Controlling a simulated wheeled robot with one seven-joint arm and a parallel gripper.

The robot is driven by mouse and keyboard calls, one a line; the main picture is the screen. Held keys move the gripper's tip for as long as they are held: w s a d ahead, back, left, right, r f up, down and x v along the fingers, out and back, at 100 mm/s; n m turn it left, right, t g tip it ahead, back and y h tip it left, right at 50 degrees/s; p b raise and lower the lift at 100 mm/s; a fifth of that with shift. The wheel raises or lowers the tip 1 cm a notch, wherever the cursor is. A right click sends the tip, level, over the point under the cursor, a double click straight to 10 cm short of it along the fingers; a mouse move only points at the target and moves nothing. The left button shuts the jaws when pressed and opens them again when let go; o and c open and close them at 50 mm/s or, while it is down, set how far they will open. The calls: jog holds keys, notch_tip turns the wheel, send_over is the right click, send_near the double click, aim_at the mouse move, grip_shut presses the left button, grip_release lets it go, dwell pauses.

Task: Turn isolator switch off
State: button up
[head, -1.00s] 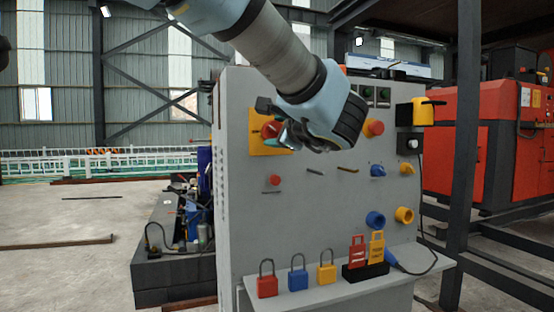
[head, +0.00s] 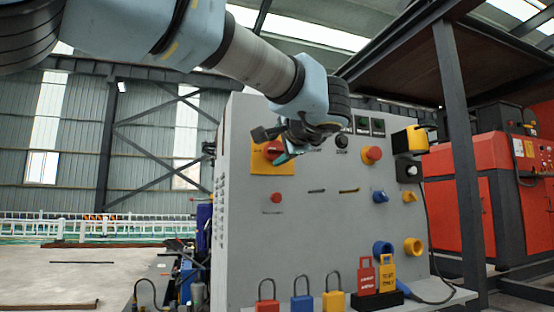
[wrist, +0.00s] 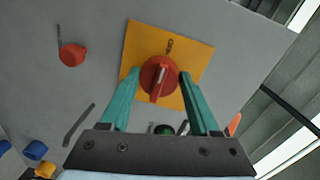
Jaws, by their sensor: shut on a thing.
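The isolator switch is a red rotary knob (wrist: 160,76) on a yellow square plate (wrist: 198,62), high on the left of a grey panel. Its ridge with a pale line runs nearly up and down in the wrist view. A small dark mark is printed on the plate above it. My gripper (head: 281,150) is at the yellow plate in the head view, partly hiding the knob. In the wrist view my gripper's two green fingers (wrist: 160,80) stand either side of the red knob and are shut on it.
The grey panel (head: 320,235) also carries a red push button (head: 373,153), a small red button (head: 276,197) and blue and yellow knobs. Padlocks (head: 302,297) and tags stand on the shelf below. A dark steel post (head: 465,150) rises at right.

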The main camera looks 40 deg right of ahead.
dwell(0.4)
jog(key=o, duration=1.4)
jog(key=shift+c, duration=0.2)
jog(key=f+v, duration=0.1)
jog(key=v, duration=0.9)
jog(key=shift+s+a+r+p, duration=0.2)
jog(key=shift+s+r+p, duration=0.15)
jog(key=shift+r, duration=0.05)
jog(key=shift+s, duration=0.1)
